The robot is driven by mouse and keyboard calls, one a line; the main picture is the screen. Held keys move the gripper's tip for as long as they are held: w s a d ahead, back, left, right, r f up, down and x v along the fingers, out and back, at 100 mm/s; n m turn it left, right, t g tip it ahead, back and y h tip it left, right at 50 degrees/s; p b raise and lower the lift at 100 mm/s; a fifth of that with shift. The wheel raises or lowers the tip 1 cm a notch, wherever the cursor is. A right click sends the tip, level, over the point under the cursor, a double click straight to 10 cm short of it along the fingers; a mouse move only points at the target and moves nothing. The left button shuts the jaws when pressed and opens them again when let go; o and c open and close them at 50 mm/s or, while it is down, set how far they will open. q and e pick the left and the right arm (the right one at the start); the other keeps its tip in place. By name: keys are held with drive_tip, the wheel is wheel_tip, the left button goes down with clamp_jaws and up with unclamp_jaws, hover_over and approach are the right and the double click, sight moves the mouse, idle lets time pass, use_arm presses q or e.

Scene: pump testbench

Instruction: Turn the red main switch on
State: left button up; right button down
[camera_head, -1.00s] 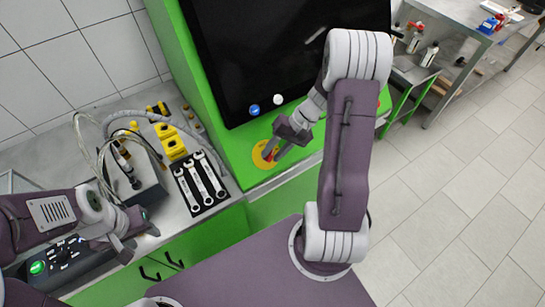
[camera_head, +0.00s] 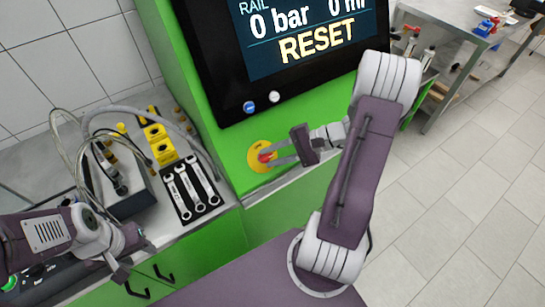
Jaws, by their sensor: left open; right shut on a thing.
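The red main switch (camera_head: 264,157) sits on a round yellow plate (camera_head: 257,164) on the front of the green cabinet, below the black screen. My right gripper (camera_head: 270,157) reaches it from the right, with its fingers shut on the switch's red handle. The fingers partly cover the handle. The screen (camera_head: 285,40) is lit and reads "RAIL", "0 bar" and "RESET". My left gripper (camera_head: 128,262) is open at the lower left, away from the switch, near the bench front.
A blue button (camera_head: 249,107) and a white button (camera_head: 274,97) sit under the screen. Wrenches on a black tray (camera_head: 183,215), yellow blocks (camera_head: 158,141) and a grey box with cables (camera_head: 128,200) occupy the left bench. A steel table (camera_head: 460,40) stands at the back right.

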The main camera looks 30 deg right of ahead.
idle(0.4)
drive_tip(key=shift+f, duration=0.1)
drive_tip(key=c, duration=1.4)
unclamp_jaws()
drive_tip(key=shift+c, duration=0.2)
drive_tip(key=v, duration=0.9)
drive_tip(key=shift+d+f, duration=0.1)
drive_tip(key=shift+f, duration=0.05)
